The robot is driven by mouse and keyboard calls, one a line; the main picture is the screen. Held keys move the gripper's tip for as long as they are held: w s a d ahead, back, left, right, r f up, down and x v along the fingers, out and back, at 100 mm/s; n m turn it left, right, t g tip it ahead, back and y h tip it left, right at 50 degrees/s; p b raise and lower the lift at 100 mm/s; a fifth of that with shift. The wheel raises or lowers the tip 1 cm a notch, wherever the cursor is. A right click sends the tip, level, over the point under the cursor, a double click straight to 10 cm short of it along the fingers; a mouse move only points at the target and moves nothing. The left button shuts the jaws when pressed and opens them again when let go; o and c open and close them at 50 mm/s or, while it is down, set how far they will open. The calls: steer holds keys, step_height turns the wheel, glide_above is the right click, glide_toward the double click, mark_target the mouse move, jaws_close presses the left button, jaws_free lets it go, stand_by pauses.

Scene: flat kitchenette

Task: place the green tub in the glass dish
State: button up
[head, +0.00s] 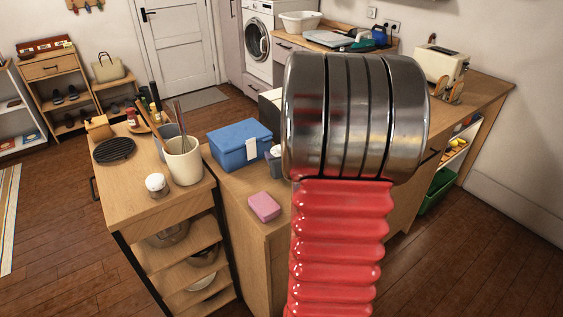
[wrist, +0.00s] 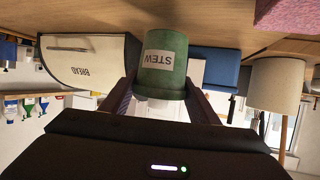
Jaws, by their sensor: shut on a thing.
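The green tub (wrist: 165,62), labelled STEW, appears upside down in the wrist view because that picture is inverted. My gripper (wrist: 165,98) has a dark finger on either side of the tub and is shut on it. Whether the tub's base touches the counter is unclear. A pale, translucent shape (wrist: 150,107) shows beyond the tub between the fingers; I cannot tell what it is. In the head view my arm covers the middle, hiding my gripper and the tub. I cannot make out the glass dish in either view.
A pink sponge (head: 264,207) lies near the counter's front edge. A blue box (head: 240,147) stands behind it, with a utensil crock (head: 184,161) to the left. A bread bin (wrist: 88,65) shows in the wrist view. A toaster (head: 441,62) stands at the back right.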

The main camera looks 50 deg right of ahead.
steer(key=shift+f, duration=1.35)
steer(key=shift+f, duration=0.1)
steer(key=o, duration=1.3)
